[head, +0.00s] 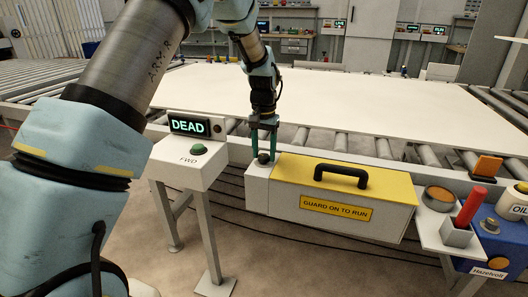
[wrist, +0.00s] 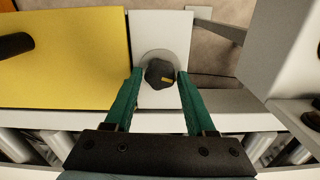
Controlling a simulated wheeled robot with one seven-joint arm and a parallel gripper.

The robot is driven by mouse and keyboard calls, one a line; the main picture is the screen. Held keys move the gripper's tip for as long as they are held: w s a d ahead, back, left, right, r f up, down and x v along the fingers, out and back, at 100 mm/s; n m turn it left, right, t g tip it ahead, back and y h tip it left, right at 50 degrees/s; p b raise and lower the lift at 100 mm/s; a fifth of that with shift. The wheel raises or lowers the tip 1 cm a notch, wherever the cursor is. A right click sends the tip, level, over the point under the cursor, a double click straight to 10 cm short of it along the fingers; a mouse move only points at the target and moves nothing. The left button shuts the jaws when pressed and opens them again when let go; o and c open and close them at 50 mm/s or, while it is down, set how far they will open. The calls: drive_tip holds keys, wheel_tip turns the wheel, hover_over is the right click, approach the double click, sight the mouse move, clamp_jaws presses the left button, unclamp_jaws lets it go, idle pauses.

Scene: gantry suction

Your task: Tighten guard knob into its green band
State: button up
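The guard knob (wrist: 158,75) is dark and faceted, with a short yellow mark on its right side. It sits over a round grey disc on the white block at the left end of the yellow-topped guard (head: 365,177); it also shows in the head view (head: 263,158). My gripper (wrist: 160,72) points down over it, its green fingers on either side of the knob. It looks open, with a narrow gap on each side. In the head view my gripper (head: 264,153) stands at the knob. I cannot make out a green band around the knob.
A box with a "DEAD" display (head: 190,126) and a green button stands just left of the guard. The guard's black handle (head: 341,175) rises to the right. A red-handled holder (head: 470,207) is farther right. A large pale sheet (head: 340,100) lies on rollers behind.

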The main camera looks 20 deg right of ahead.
sight(264, 155)
clamp_jaws()
drive_tip(key=m+p, duration=0.1)
drive_tip(key=m, duration=0.1)
drive_tip(key=shift+r+m, duration=0.1)
drive_tip(key=shift+m, duration=0.2)
drive_tip(key=shift+m+p, duration=0.3)
drive_tip(key=shift+m, duration=1)
drive_tip(key=shift+o, duration=2.1)
unclamp_jaws()
wheel_tip(264, 155, up, 11)
drive_tip(key=b, duration=0.1)
drive_tip(key=shift+f, duration=0.2)
